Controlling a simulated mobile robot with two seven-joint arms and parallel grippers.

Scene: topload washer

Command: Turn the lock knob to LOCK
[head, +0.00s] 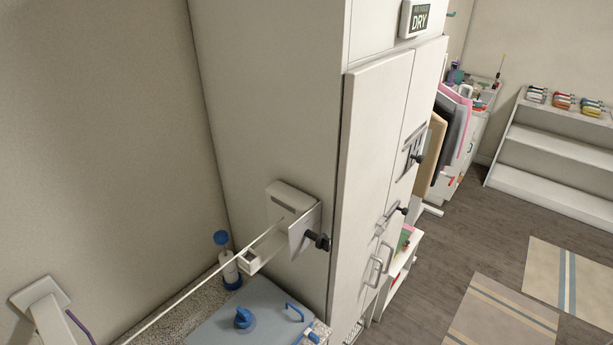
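I cannot tell for certain which knob is the lock knob; no LOCK lettering is readable. A blue round knob (243,318) sits on the grey-blue washer lid (215,330) at the bottom. A dark knob (317,241) sticks out from a pale bracket on the side of the tall white cabinet (275,110). On the cabinet's doors, an upper dark knob (417,158) sits by a grey plate, and a lower dark knob (402,210) sits by a grey bar. Neither gripper is in view.
A DRY sign (419,18) is high on the cabinet. A thin white line slants from the wall box (290,201) to the lower left. A blue-capped bottle (229,262) stands behind the washer.

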